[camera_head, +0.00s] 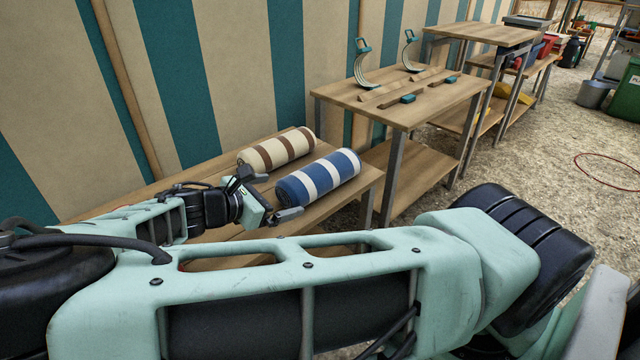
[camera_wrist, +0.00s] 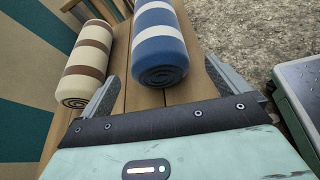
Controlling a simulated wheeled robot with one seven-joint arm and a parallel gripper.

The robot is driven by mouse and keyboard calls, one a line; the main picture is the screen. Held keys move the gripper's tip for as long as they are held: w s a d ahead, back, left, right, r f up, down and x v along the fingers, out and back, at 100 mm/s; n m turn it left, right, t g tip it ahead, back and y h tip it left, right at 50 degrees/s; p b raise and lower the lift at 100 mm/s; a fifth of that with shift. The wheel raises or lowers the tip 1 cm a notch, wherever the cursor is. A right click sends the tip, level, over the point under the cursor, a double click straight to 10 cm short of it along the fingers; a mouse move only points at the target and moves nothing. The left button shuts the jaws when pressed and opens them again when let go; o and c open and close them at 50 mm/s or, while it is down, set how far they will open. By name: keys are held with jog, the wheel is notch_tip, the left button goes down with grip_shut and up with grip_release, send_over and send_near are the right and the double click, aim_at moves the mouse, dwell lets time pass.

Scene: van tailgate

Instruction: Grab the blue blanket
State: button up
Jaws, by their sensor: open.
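The blue blanket (camera_head: 318,176) is a roll with white stripes, lying on a low wooden bench. A cream roll with brown stripes (camera_head: 276,149) lies beside it, towards the striped wall. My gripper (camera_head: 268,196) is open and empty, just short of the near end of the blue roll. In the wrist view, the blue blanket (camera_wrist: 158,45) lies ahead with its coiled end facing me. My gripper's fingers (camera_wrist: 160,88) are spread to either side of that end, and the left finger is near the cream roll (camera_wrist: 87,62).
The low bench (camera_head: 360,190) has bare slats around the rolls. A taller wooden table (camera_head: 410,98) with two curved racks and small blocks stands just beyond. A striped fabric wall (camera_head: 240,60) runs along the left. Gravel ground is open at right, with a red hose loop (camera_head: 606,172).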

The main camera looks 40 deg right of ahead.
aim_at(284, 194)
jog(key=b+x, duration=0.2)
jog(key=x, duration=0.1)
jog(key=shift+w+d+f, duration=0.15)
jog(key=shift+d+f, duration=0.1)
jog(key=shift+f, duration=0.1)
jog(key=shift+d, duration=0.3)
jog(key=shift+r, duration=0.1)
jog(key=c, duration=1.2)
